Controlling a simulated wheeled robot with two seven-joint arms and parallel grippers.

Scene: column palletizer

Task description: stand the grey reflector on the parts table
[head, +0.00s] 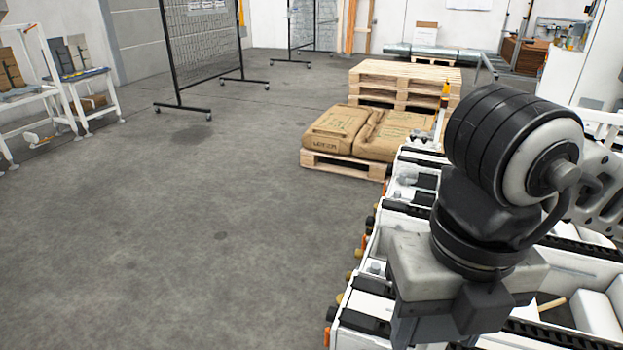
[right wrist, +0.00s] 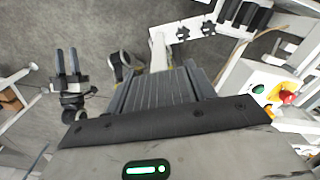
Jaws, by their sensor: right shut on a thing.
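My right gripper (head: 412,325) points down at the lower right of the head view, above the white conveyor frame. Its dark ribbed jaws (right wrist: 158,88) fill the middle of the right wrist view. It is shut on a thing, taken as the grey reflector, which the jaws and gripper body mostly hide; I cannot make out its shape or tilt. My left gripper (right wrist: 68,65) shows small at the left of the right wrist view, its two dark fingers apart with nothing between them. I cannot tell which surface is the parts table.
A white conveyor frame (head: 375,268) runs under my right arm. A pallet with brown sacks (head: 340,132) and stacked pallets (head: 403,80) stand behind. White stands with boxes (head: 85,80) are at left, near a mesh fence (head: 200,45). A red button (right wrist: 288,97) shows at right. The left floor is clear.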

